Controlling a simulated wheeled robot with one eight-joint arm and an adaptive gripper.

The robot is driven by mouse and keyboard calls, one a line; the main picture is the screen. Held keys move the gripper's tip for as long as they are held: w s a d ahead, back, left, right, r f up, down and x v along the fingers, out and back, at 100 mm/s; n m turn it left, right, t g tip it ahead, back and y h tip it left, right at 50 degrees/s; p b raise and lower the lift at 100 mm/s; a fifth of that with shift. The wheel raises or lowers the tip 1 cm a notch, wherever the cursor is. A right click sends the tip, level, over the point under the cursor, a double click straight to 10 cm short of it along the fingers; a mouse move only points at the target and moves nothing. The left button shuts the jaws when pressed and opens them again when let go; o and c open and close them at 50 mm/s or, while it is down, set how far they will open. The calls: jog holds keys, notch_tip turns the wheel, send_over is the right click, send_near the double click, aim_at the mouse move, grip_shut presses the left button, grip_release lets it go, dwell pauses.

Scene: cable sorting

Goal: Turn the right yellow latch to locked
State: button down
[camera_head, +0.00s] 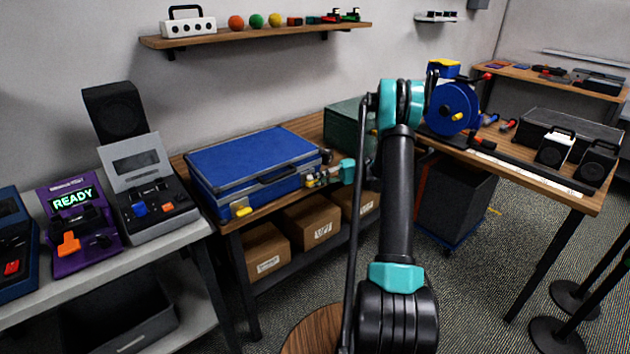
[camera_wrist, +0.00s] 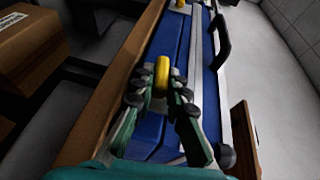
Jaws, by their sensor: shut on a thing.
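The blue case (camera_head: 252,160) lies closed on the wooden table, its front side facing my robot. Its left yellow latch (camera_head: 241,211) shows low on the front left. My gripper (camera_head: 317,180) is at the front right end of the case. In the wrist view my gripper (camera_wrist: 160,88) is shut on the right yellow latch (camera_wrist: 162,72), one finger on each side of it. The left yellow latch also shows at the top of the wrist view (camera_wrist: 179,4). The fingers partly hide the right latch, so its exact turn is hard to tell.
A dark handle (camera_wrist: 221,42) stands out from the case beside the latches. A green box (camera_head: 345,122) stands right of the case, partly behind my arm. Cardboard boxes (camera_head: 311,222) sit on the shelf below. A blue reel (camera_head: 452,108) is further right.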

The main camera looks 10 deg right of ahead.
jog(key=shift+m+y, duration=0.3)
jog(key=shift+y, duration=0.2)
jog(key=shift+a, duration=0.1)
jog(key=c, duration=1.5)
grip_release()
jog(key=shift+c, duration=0.2)
